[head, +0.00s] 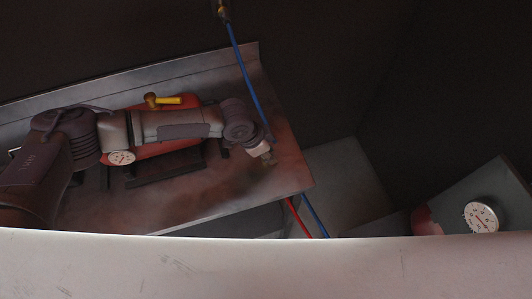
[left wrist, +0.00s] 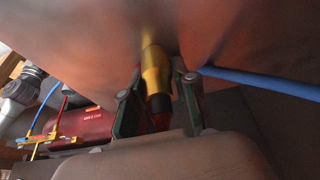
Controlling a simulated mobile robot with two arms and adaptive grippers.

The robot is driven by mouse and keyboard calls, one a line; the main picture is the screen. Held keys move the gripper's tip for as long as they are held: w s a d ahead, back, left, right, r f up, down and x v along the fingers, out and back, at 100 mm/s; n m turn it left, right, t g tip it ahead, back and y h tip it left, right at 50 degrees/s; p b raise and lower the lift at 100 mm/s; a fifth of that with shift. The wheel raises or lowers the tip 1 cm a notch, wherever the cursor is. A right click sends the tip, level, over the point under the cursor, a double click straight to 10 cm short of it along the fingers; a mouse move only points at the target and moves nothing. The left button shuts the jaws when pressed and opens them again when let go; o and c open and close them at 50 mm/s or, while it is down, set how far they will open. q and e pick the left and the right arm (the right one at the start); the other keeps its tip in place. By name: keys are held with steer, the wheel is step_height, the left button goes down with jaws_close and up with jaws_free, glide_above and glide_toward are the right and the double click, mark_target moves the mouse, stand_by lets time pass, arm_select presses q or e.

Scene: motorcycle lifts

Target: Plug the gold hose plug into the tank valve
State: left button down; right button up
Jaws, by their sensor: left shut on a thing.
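My left gripper (head: 267,157) is over the right end of the metal table, with its arm reaching in from the left. In the left wrist view its two fingers (left wrist: 158,98) are closed around the gold hose plug (left wrist: 154,68), on the plug's dark lower part. In the head view the plug is too small and dark to make out. The red tank (head: 135,102) lies on the table, partly hidden behind my arm. Its yellow valve (head: 168,100) sticks up beyond the arm, left of the gripper. The tank also shows in the left wrist view (left wrist: 88,124). My right gripper is not in view.
A blue hose (head: 243,65) hangs from a brass fitting (head: 223,13) at the top and passes close by the gripper. A red hose (head: 296,215) and a blue hose run below the table (head: 290,170) edge. A grey box with a white gauge (head: 481,217) stands at right.

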arm_select(q)
steer(key=shift+r, duration=0.45)
steer(key=r, duration=0.1)
steer(key=r+b, duration=0.1)
steer(key=s+r+b, duration=0.1)
steer(key=shift+d+r, duration=0.3)
steer(key=shift+d, duration=0.05)
steer(key=s+d+r+b, duration=0.2)
steer(key=s+d+r, duration=0.3)
steer(key=s, duration=0.4)
steer(key=shift+d+r, duration=0.25)
steer(key=shift+r, duration=0.55)
